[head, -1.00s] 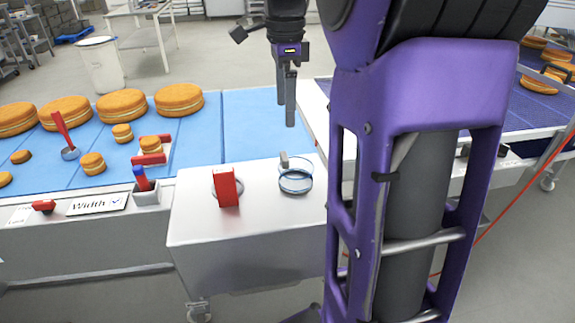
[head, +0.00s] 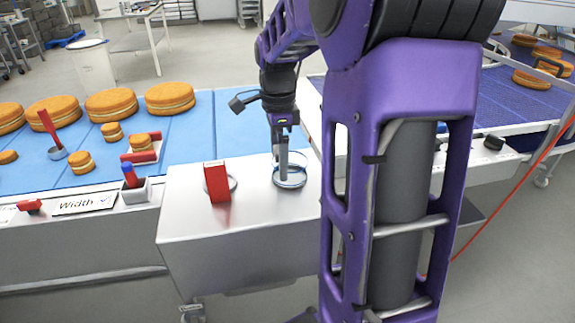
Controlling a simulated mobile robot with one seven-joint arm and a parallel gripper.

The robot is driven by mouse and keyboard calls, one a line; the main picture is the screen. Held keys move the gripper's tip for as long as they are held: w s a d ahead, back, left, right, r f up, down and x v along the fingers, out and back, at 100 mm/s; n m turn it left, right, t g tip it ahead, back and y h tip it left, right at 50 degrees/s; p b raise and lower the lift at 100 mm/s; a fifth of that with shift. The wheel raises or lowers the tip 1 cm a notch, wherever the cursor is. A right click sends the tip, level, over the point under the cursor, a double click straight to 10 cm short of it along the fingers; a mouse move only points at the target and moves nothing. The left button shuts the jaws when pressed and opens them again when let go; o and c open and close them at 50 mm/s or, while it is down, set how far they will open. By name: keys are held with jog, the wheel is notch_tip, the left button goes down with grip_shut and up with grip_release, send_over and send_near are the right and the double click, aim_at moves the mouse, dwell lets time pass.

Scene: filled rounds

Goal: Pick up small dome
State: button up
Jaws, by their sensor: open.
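The small dome (head: 291,182) looks like a low, clear, round piece with a bluish rim. It sits on the steel side table in the head view. My gripper (head: 280,170) points straight down at the dome, its fingers overlapping the dome's left and back part. The gripper is open. The fingers hide the dome's grey knob, and I cannot tell whether they touch it or stand around it.
A red block (head: 217,182) stands upright left of the dome, with a ring partly hidden behind it. The blue belt (head: 210,125) carries several round cakes. A small holder (head: 134,191) with red and blue items stands further left.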

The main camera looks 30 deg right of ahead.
notch_tip(320, 180, down, 2)
jog(key=shift+f, duration=0.2)
jog(key=c, duration=1)
jog(key=shift+o, duration=0.2)
jog(key=shift+r, duration=0.1)
notch_tip(320, 180, up, 10)
jog(key=shift+f+p, duration=0.1)
jog(key=shift+p, duration=0.75)
